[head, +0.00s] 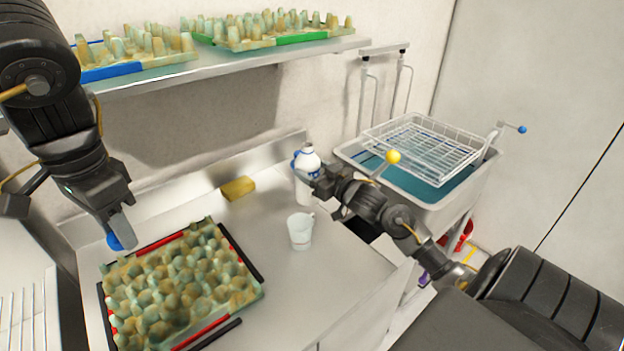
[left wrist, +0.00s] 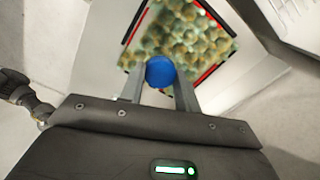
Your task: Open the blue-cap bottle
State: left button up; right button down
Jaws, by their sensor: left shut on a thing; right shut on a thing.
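A white bottle (head: 304,192) stands upright at the back of the counter, with its white top bare and some blue on its upper side. My right gripper (head: 318,178) is shut on the bottle from its right side; its fingertips are partly hidden. My left gripper (head: 121,232) is above the back left corner of the egg tray, well apart from the bottle. It is shut on a round blue cap (head: 114,242). The cap also shows between the two fingers in the left wrist view (left wrist: 160,71).
An egg tray (head: 254,282) with red and black edges lies on the counter (head: 330,285). A cup (head: 300,231) stands in front of the bottle; a yellow sponge (head: 238,188) lies behind. A shelf (head: 230,62) holds more trays. A sink with a wire basket (head: 425,150) is at right.

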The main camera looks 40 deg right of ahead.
pick_arm(q)
jog(key=shift+r, duration=0.1)
pick_arm(e)
jog(key=shift+w+d+f, duration=0.15)
jog(key=shift+w+f, duration=0.05)
jog(key=shift+f, duration=0.05)
pick_arm(q)
jog(key=shift+r+p, duration=0.4)
jog(key=shift+p, duration=0.05)
pick_arm(e)
notch_tip(320, 180, down, 2)
jog(key=shift+f, duration=0.7)
jog(key=shift+c, duration=1.8)
grip_release()
pick_arm(q)
jog(key=shift+s, duration=0.1)
jog(key=shift+f+b, duration=0.95)
jog(key=shift+b, duration=0.05)
pick_arm(e)
jog(key=s, duration=1.2)
jog(key=shift+d, duration=0.3)
